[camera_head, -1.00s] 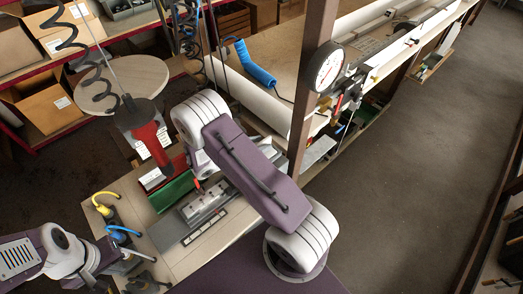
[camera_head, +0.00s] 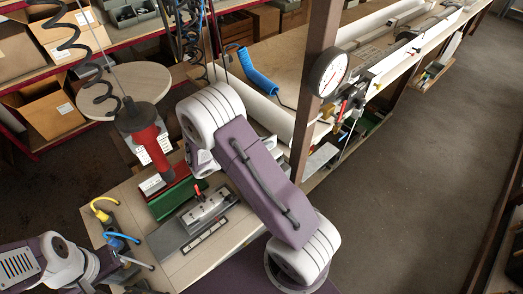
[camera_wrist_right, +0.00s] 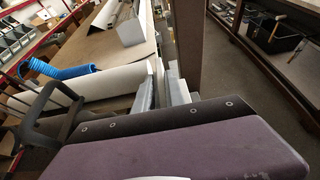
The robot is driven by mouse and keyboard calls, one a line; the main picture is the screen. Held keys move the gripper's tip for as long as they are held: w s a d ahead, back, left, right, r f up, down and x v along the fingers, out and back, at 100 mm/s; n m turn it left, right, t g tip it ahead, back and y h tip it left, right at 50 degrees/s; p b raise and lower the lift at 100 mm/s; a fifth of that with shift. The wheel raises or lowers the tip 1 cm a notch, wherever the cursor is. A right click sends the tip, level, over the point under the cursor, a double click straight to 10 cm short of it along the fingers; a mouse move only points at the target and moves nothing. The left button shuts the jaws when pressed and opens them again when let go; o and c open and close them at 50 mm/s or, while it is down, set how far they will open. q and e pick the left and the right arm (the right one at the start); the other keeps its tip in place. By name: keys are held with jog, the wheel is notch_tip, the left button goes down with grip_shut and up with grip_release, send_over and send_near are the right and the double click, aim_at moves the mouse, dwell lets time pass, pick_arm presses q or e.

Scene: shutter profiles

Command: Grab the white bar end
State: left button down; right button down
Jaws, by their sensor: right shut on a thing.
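A long white bar (camera_head: 262,106) lies along the bench in the head view, partly hidden behind the brown post and my right arm. My right gripper (camera_wrist_right: 163,90) shows in the right wrist view with two pale grey fingers close together, on a narrow white piece that looks like the bar's end. The exact contact is hard to see.
A brown post (camera_head: 315,95) with a round gauge (camera_head: 329,73) stands close to my right arm. A red-handled tool (camera_head: 152,142) hangs over the bench near a grey metal fixture (camera_head: 205,208). A blue coiled hose (camera_head: 257,72) lies by the bar. The aisle floor at right is clear.

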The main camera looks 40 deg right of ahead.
jog(key=s+d+r+b, duration=0.2)
jog(key=s+r, duration=0.4)
jog(key=s, duration=0.4)
jog(key=shift+d, duration=0.5)
